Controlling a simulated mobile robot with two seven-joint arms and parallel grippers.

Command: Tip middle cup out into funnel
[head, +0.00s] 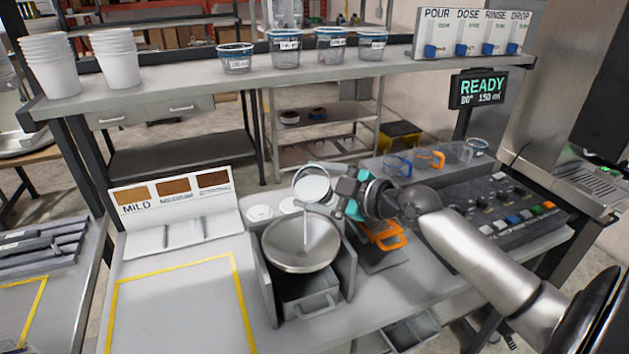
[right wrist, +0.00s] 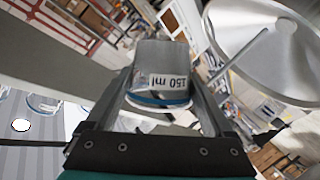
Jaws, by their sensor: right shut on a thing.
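A clear cup (head: 312,182) is tipped over the steel funnel (head: 280,251), with its round mouth facing the head camera. My right gripper (head: 338,191) is shut on this cup. In the right wrist view the cup (right wrist: 160,62) sits between the fingers, with a "150 ml" label and a blue band. A thin pale streak (head: 305,228) runs from the cup's mouth down into the funnel bowl. The funnel bowl also shows at the upper right of the right wrist view (right wrist: 245,30). I cannot see how much is left in the cup. My left gripper is not in view.
A button panel (head: 490,203) and several clear cups, one with an orange handle (head: 431,158), stand right of my gripper. An orange-handled item (head: 384,237) lies beside the funnel stand. The yellow-outlined area (head: 180,305) is clear. A sign (head: 478,88) reads READY.

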